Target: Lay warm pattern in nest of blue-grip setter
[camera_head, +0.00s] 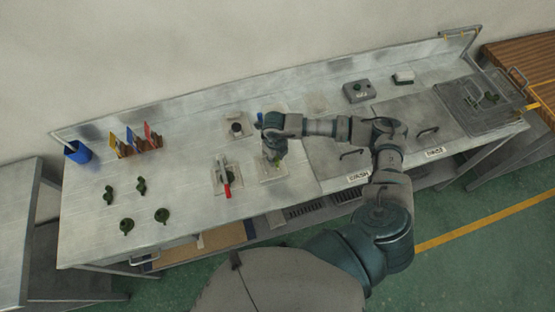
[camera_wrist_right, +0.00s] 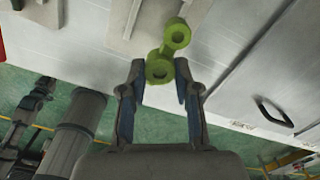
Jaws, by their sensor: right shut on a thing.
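A yellow-green pattern (camera_wrist_right: 176,36) with two round ends shows in the right wrist view, its near end between the fingertips of my right gripper (camera_wrist_right: 160,72). In the head view, my right gripper (camera_head: 273,153) points down over a light plate (camera_head: 271,179) at the middle of the bench, partly hiding the green pattern. I cannot tell whether the pattern touches the plate. A small blue piece (camera_head: 260,117) shows just behind the gripper; my arm hides what it belongs to. A plate with a red grip (camera_head: 227,191) lies to the left. My left gripper is out of view.
Several dark green patterns (camera_head: 126,226) stand at the bench's left front. Behind them are coloured cards in a holder (camera_head: 136,142) and a blue cup (camera_head: 77,153). A dark round pot (camera_head: 237,128) stands behind the red-grip plate. Lidded wash units and a grey box (camera_head: 359,91) are right.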

